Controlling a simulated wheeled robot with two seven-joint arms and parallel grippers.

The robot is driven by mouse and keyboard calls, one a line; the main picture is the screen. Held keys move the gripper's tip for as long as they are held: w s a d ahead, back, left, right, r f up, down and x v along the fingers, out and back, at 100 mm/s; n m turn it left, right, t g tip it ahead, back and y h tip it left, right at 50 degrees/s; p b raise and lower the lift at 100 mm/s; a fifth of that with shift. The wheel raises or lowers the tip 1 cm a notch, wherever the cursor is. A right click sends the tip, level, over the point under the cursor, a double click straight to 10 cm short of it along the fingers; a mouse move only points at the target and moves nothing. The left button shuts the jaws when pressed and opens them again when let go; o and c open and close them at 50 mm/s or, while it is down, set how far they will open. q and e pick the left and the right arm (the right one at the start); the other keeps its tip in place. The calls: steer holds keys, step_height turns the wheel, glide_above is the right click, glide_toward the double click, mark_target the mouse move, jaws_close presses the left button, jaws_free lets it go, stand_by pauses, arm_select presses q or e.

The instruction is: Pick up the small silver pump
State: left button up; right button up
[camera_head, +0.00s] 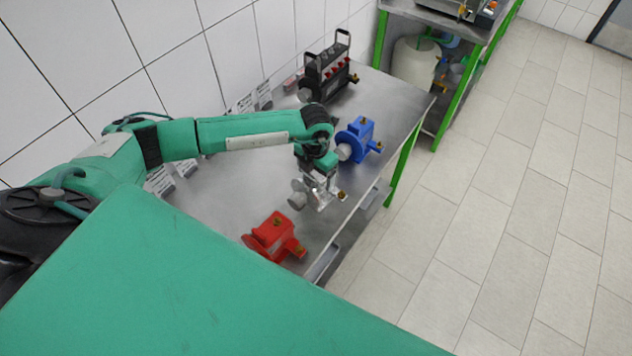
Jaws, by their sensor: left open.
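The small silver pump (299,198) stands on the metal table, between the red pump and the blue pump. My left gripper (318,186) is right above it, pointing down, and hides much of it. The jaws are open. They overlap the pump in this view, and I cannot tell whether they touch it. My right gripper is not in view.
A red pump (270,237) stands nearer on the table (225,200) and a blue pump (358,139) stands farther back. A black device (328,72) with handles is at the far end. A wall runs along the left side; open floor (480,200) lies right.

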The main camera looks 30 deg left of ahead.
arm_select(q)
steer(key=shift+f, duration=0.85)
steer(key=shift+c, duration=0.4)
steer(key=c, duration=1.5)
steer(key=shift+w+r, duration=0.1)
steer(key=shift+c, duration=0.7)
